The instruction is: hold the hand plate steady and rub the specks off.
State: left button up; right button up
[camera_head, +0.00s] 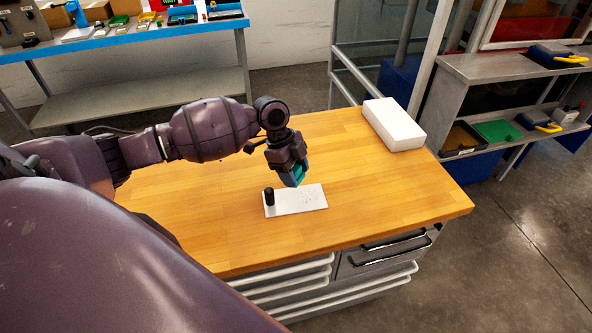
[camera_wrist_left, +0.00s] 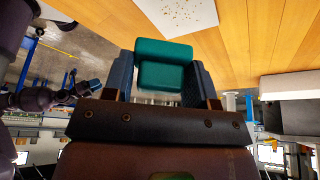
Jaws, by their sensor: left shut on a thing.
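The white hand plate (camera_head: 290,207) lies flat on the wooden table, with a black upright knob (camera_head: 269,197) at its left end. Small brownish specks (camera_head: 312,195) are scattered on its right part. The plate with specks also shows at the top of the left wrist view (camera_wrist_left: 178,22). My left gripper (camera_head: 293,177) is shut on a teal block (camera_wrist_left: 165,65), held at the plate's far edge and seemingly above it. No gripper is on the knob. My right gripper (camera_wrist_left: 88,88) seems to show small at the left of the wrist view, its jaws unclear.
A white box (camera_head: 394,125) lies at the table's (camera_head: 400,195) back right corner. The table around the plate is clear. A blue shelf with small items (camera_head: 120,38) stands behind, and a grey bench (camera_head: 490,68) stands at the right.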

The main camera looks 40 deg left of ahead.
pick_arm(q)
jog(key=shift+s+a+f+b, duration=0.1)
jog(key=shift+f+b, duration=0.25)
jog(key=shift+f, duration=0.2)
jog(key=b, duration=0.3)
send_over(299, 201)
jog(key=a, duration=0.1)
jog(key=f, duration=0.4)
jog(key=shift+s+a+f, duration=0.1)
jog(key=shift+a+f, duration=0.05)
jog(key=shift+a, duration=0.05)
jog(key=shift+f+b, duration=0.3)
jog(key=shift+b, duration=0.15)
jog(key=shift+f, duration=0.2)
jog(key=shift+f+b, duration=0.35)
jog(key=shift+f, duration=0.45)
